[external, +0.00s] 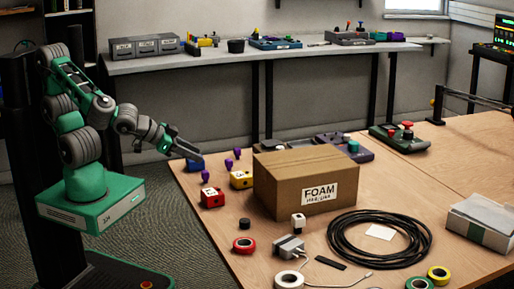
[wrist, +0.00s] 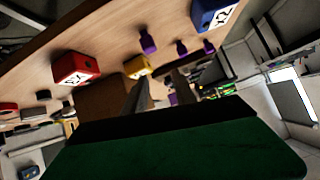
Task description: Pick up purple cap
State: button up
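Several small purple caps stand on the wooden table near its left edge. In the external view one cap (external: 205,176) is between the red and blue blocks, and two more (external: 229,164) (external: 237,153) are farther right. Purple caps also show in the wrist view (wrist: 147,40) (wrist: 181,47) (wrist: 208,46), beyond my fingers. My gripper (external: 192,150) is above the table's left edge, near the blue block and apart from the caps. In the wrist view its two fingers (wrist: 160,85) are spread with nothing seen held between them.
A red block (external: 212,197), a yellow block (external: 241,180) and a blue block (external: 195,165) stand close around the caps. A large cardboard FOAM box (external: 280,190) is to the right. A black cable coil (external: 345,245) and tape rolls lie in front.

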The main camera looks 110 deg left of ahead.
aim_at(202, 173)
jog(key=a+f+t+y+b, duration=0.1)
jog(key=b, duration=0.1)
jog(key=a+f+y+b, duration=0.1)
jog(key=b, duration=0.2)
jog(key=a+f+t+y+b, duration=0.1)
jog(key=f+y+b, duration=0.1)
jog(key=shift+s+a+n+t, duration=0.15)
jog(key=shift+s+n+t, duration=0.15)
jog(key=shift+n, duration=0.1)
jog(key=b, duration=0.1)
jog(key=t+y+b, duration=0.1)
jog(key=b, duration=0.1)
jog(key=shift+s+r+t, duration=0.1)
jog(key=shift+r+t, duration=0.15)
jog(key=shift+t, duration=0.05)
jog(key=shift+n+t, duration=0.4)
jog(key=shift+t, duration=0.1)
jog(key=d+f+b, duration=0.1)
jog(key=w+d+f+b, duration=0.1)
jog(key=f, duration=0.1)
jog(key=shift+d+f, duration=0.2)
jog(key=shift+d, duration=0.15)
jog(key=shift+w+d+f+h, duration=0.1)
jog(key=shift+f+h, duration=0.1)
jog(key=shift+h, duration=0.2)
jog(key=shift+x, duration=0.85)
jog(key=x, duration=0.5)
jog(key=shift+w+a+r, duration=0.15)
jog(key=shift+w+a, duration=0.05)
jog(key=shift+a, duration=0.05)
